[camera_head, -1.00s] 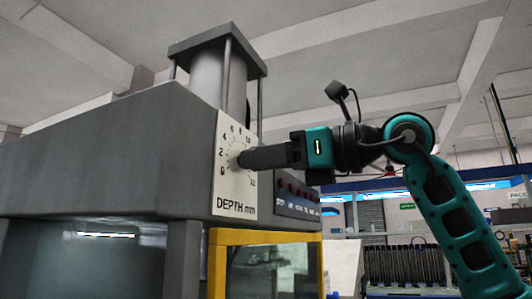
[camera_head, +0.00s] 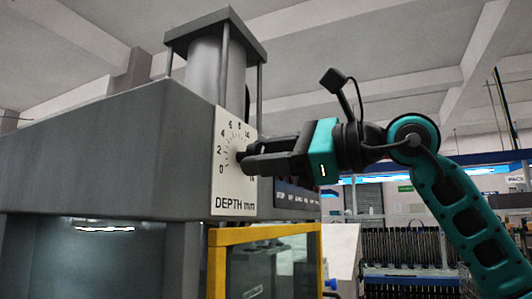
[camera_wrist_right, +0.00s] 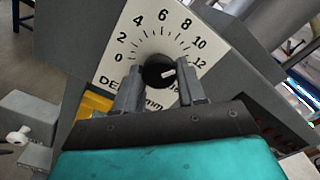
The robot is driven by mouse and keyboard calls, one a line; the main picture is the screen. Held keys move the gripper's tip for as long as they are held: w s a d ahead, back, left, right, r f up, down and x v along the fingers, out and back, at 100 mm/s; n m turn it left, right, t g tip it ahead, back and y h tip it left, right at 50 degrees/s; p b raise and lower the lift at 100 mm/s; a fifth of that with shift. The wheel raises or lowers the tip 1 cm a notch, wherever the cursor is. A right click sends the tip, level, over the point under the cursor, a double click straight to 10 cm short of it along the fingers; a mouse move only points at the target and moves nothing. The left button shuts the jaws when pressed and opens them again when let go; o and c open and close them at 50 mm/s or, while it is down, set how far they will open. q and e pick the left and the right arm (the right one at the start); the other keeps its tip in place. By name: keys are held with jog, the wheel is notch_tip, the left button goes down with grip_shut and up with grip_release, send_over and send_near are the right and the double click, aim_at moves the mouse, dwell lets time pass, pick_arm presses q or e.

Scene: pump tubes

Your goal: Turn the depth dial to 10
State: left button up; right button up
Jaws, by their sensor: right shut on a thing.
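The depth dial is a black round knob (camera_wrist_right: 158,72) with a white pointer mark, on a white scale plate (camera_head: 231,190) lettered "DEPTH mm". In the right wrist view its numbers run from 0 to 12, and the mark points right and slightly up, roughly toward 12. My right gripper (camera_head: 246,160) reaches the plate from the right. In the wrist view the right gripper (camera_wrist_right: 161,88) has one finger on each side of the knob and is shut on it. The fingers hide part of the plate's lower numbers and lettering. My left gripper is not in view.
The plate sits on a large grey machine (camera_head: 100,155) with a column on top. A dark button panel (camera_head: 297,197) is right of the plate, under my gripper. A yellow-framed window (camera_head: 262,235) is below. Racks stand in the right background.

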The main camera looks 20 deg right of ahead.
dwell(0.3)
jog(key=o, duration=1)
jog(key=b+v, duration=0.2)
jog(key=v, duration=1.1)
jog(key=shift+a, duration=0.1)
